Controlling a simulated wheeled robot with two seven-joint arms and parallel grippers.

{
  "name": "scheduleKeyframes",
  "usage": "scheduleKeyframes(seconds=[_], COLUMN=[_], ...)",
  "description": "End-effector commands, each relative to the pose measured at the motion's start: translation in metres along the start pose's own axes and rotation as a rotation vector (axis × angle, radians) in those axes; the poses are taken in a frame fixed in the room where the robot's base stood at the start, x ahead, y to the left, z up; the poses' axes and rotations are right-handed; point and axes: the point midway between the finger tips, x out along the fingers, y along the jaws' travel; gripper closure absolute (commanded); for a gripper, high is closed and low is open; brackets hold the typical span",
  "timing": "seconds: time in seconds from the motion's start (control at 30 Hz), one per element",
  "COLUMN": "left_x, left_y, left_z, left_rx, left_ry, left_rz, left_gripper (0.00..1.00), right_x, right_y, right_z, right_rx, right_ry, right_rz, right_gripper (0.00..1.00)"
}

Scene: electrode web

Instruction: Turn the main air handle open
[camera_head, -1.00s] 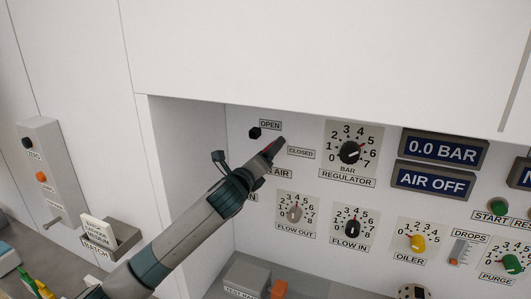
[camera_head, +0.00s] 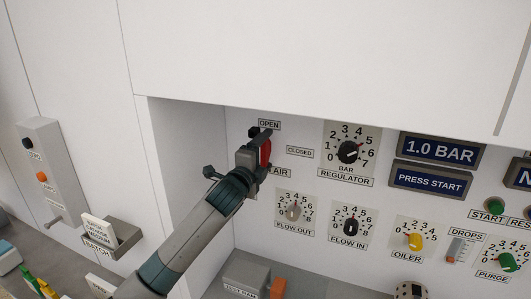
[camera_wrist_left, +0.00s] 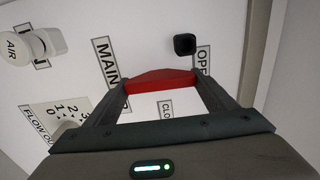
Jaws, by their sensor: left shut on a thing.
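The red main air handle (camera_head: 265,152) stands nearly upright on the panel, its upper end near the OPEN label (camera_head: 269,125). It also shows in the left wrist view (camera_wrist_left: 160,80), lying between my fingers. My left gripper (camera_head: 258,148) is shut on the handle; in the left wrist view its two fingers (camera_wrist_left: 163,88) reach the handle's ends. A black stop (camera_head: 255,132) sits beside the OPEN label. The CLOSED label (camera_head: 300,152) is to the right, clear of the handle. The upper display (camera_head: 442,149) reads 1.0 BAR and the lower display (camera_head: 431,180) reads PRESS START. My right gripper is not in view.
The BAR REGULATOR knob (camera_head: 350,152) is right of the handle. Flow knobs (camera_head: 295,213) sit below. The recess side wall (camera_head: 185,150) is close on the left, and the white overhang (camera_head: 320,60) is above.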

Motion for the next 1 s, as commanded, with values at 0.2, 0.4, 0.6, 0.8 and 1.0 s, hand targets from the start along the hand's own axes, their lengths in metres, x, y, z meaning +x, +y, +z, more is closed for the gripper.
scheduleKeyframes(seconds=[0.2, 0.4, 0.6, 0.8, 1.0], left_x=[0.0001, 0.0001, 0.0000, 0.0000, -0.0023], left_y=[0.0001, 0.0002, 0.0003, 0.0003, 0.0008], left_z=[0.0007, 0.0006, 0.0004, 0.0002, 0.0003], left_rx=[-0.025, -0.026, -0.026, -0.024, -0.024], left_ry=[-0.001, -0.001, -0.001, 0.000, 0.000], left_rz=[0.001, 0.001, 0.001, 0.001, 0.000], left_gripper=[0.44, 0.44, 0.03, 0.03, 0.03], right_x=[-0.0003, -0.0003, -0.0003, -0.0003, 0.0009], right_y=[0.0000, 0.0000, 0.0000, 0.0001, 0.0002], right_z=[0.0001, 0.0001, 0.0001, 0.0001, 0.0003], right_rx=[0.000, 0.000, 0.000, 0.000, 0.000], right_ry=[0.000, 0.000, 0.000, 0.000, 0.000], right_rz=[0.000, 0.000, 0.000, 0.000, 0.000], right_gripper=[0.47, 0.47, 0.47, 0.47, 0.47])
